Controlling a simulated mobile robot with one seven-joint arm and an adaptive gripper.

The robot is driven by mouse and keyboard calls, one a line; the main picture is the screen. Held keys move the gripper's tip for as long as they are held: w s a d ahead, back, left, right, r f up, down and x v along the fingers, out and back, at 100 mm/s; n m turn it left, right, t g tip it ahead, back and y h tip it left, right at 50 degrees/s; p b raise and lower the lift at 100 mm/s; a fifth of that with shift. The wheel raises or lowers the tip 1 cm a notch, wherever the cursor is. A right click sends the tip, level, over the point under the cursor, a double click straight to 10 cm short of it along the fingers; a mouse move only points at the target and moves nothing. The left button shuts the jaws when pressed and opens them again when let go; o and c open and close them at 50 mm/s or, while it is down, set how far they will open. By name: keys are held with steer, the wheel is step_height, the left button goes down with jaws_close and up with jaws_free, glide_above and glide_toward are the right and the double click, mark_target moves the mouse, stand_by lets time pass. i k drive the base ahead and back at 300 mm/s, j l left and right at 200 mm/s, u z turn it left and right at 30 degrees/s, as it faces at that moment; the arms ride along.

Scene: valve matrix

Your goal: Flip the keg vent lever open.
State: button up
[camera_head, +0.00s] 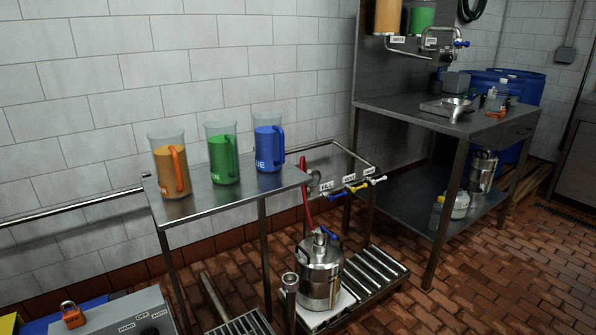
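A steel keg (320,275) stands upright on a pale plate beside the roller conveyor, low in the middle of the view. A small blue lever (329,233) sits at its top. A red bar or hose (305,193) rises behind the keg. Above it, a pipe rail carries three small labelled valves with a blue handle (326,198), a yellow handle (350,189) and a white handle (376,180). The labels are too small to read surely, so I cannot tell which lever is the keg vent or how it is set. My gripper is not in view.
A steel table (230,193) with orange, green and blue jugs stands left of the keg. A roller conveyor (374,272) lies right of it. A workbench (400,107) stands at the right. An orange padlock (71,314) is at lower left. Brick floor (480,270) is clear at lower right.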

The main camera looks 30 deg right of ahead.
mark_target(361, 187)
steer(key=i+l+z, duration=0.15)
steer(key=z, duration=0.3)
steer(key=i+z, duration=0.25)
steer(key=z, duration=0.25)
steer(key=i+z, duration=0.25)
steer(key=z, duration=0.2)
steer(key=i+l+z, duration=0.25)
steer(key=i, duration=0.7)
steer(key=i+z, duration=0.25)
steer(key=i, duration=0.65)
